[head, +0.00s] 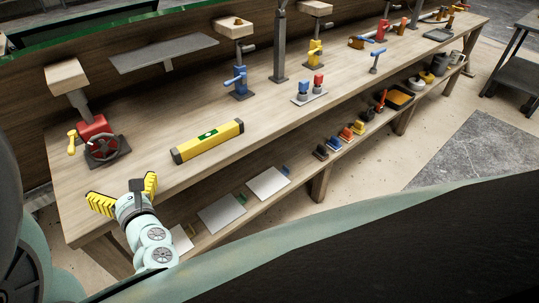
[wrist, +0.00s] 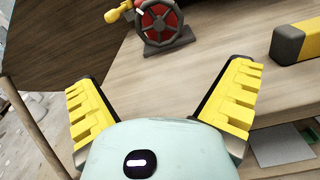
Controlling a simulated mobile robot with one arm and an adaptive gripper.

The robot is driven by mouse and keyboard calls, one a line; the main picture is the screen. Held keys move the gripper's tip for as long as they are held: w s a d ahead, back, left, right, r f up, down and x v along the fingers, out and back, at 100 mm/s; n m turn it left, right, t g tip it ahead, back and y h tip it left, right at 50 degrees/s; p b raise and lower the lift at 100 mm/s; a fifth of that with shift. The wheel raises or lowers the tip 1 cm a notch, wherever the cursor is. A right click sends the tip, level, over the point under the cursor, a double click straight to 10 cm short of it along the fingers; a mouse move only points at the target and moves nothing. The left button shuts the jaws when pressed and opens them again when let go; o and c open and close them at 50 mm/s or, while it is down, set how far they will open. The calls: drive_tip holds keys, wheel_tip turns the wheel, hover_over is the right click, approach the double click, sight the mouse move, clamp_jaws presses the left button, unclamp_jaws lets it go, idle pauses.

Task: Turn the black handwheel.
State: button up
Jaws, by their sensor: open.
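The black handwheel (head: 102,147) is a dark spoked ring on the front of a red body (head: 93,127), near the left end of the workbench. In the wrist view the handwheel (wrist: 158,22) is at the top centre, partly cut off by the frame edge. A yellow lever (head: 72,141) sticks out to the left of the red body. My gripper (head: 122,195) is open and empty, with its yellow ridged fingers spread wide. It is at the bench's front edge, short of the handwheel and apart from it. Its fingers (wrist: 165,95) also show in the wrist view.
A yellow spirit level (head: 208,141) lies right of the handwheel, and it also shows in the wrist view (wrist: 300,41). A blue device (head: 238,80) stands farther back. A lower shelf (head: 262,212) holds pale plates and several small tools. The bench top between my gripper and the handwheel is clear.

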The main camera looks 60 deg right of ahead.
sight(105, 149)
drive_tip(key=shift+w+d+r, duration=0.1)
drive_tip(key=shift+w+d, duration=0.05)
drive_tip(key=shift+w, duration=0.4)
drive_tip(key=b+x, duration=0.3)
drive_tip(key=x, duration=1.1)
drive_tip(key=shift+w, duration=0.4)
drive_tip(key=shift+s+d, duration=0.1)
drive_tip(key=c, duration=0.9)
